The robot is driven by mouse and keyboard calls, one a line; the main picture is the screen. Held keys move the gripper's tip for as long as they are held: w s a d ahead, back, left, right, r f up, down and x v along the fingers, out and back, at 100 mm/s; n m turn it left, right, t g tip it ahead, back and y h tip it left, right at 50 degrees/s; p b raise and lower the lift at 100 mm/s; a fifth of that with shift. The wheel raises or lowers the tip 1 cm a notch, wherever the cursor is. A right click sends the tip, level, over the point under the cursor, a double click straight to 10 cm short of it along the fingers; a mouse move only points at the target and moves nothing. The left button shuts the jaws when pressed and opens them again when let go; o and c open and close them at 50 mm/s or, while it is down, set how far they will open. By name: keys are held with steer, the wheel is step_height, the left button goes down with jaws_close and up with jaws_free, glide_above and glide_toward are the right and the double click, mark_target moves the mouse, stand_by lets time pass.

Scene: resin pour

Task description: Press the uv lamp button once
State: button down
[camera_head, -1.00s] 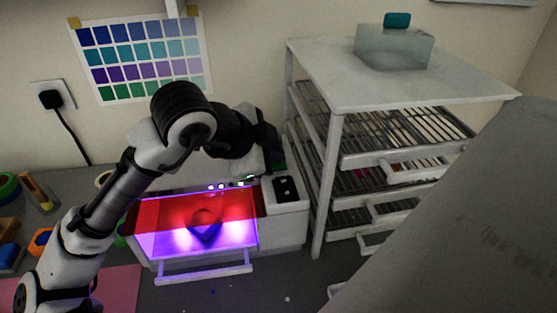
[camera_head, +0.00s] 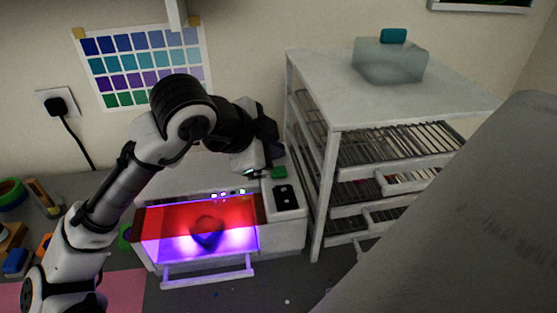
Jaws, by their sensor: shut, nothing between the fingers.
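The UV lamp unit (camera_head: 286,232) is a pale box against the wall, with a red translucent window (camera_head: 165,218) at its front. Violet light glows inside it around a dark rounded piece (camera_head: 207,232). On the unit's right part are a green button-like patch (camera_head: 279,172) and a black panel (camera_head: 286,197) with small light marks. My gripper (camera_head: 266,168) is above the unit's back right, just left of the green patch. It is shut and empty. Its fingertips are dark and partly hidden, and I cannot tell whether they touch anything.
A white rack (camera_head: 322,190) with wire shelves and pulled-out drawers stands close on the right, with a translucent block (camera_head: 390,62) on top. A handle bar (camera_head: 208,273) sticks out in front of the lamp unit. A pink mat (camera_head: 122,290) and tools lie to the left.

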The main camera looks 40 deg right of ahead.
mark_target(274, 173)
step_height(274, 173, up, 3)
steer(key=shift+r+p, duration=0.2)
steer(key=shift+p, duration=0.9)
steer(key=shift+f, duration=0.1)
